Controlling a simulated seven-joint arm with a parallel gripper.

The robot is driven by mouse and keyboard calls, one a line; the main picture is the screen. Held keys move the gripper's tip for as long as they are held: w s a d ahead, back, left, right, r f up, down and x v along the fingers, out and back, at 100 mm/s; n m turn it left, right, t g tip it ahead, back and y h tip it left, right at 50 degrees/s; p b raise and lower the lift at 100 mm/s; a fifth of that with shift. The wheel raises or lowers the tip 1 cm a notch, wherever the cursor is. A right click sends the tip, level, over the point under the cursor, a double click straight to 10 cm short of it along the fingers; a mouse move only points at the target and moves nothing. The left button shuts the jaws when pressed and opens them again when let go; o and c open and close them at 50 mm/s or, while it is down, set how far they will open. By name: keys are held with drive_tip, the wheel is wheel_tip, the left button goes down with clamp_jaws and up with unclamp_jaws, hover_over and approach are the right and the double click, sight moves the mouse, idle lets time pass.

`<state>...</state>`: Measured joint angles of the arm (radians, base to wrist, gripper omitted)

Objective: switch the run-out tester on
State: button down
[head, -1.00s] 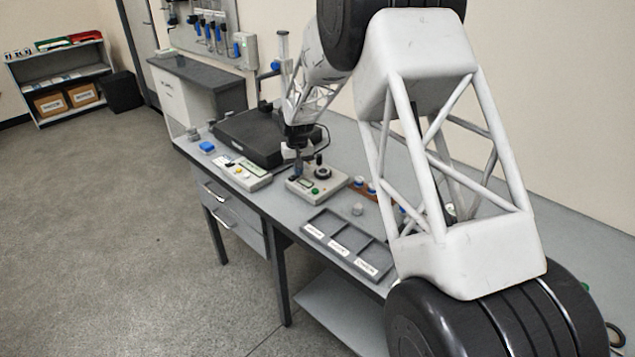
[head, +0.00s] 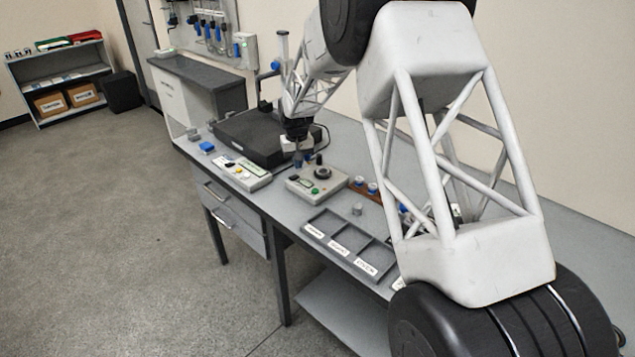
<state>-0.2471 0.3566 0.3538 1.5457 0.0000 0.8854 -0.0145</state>
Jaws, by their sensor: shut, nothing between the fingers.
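A light grey box with a dark round part on top, a green button at its front and a small display looks like the run-out tester (head: 330,184). It sits on the grey bench. My gripper (head: 299,166) is shut and empty. It hangs over the back left part of this box, seemingly a little above it. The fingertips are small and dark here, so the exact gap cannot be told. The green button (head: 314,191) is in plain view, in front of my gripper. No lit sign on the display can be made out.
A brown rack (head: 372,192) stands right of the tester.

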drive_tip(key=shift+r, duration=2.1)
drive_tip(key=s+d+r+m, duration=0.1)
drive_tip(key=s+d+r, duration=0.45)
drive_tip(key=s, duration=0.35)
drive_tip(key=s+d+r+t, duration=0.1)
drive_tip(key=s+d+r, duration=0.4)
drive_tip(key=s+r, duration=0.3)
drive_tip(key=s+d+r+m, duration=0.1)
drive_tip(key=s+d+r, duration=0.4)
drive_tip(key=s, duration=0.6)
drive_tip(key=s+d+f, duration=0.1)
drive_tip(key=s+d, duration=0.2)
drive_tip(key=s, duration=1.1)
drive_tip(key=s+d+m+t, duration=0.1)
drive_tip(key=s+d, duration=0.2)
drive_tip(key=s, duration=1.1)
drive_tip(key=shift+s+d+f+t, duration=0.3)
drive_tip(key=shift+s+d+f, duration=0.05)
drive_tip(key=shift+s+f, duration=0.05)
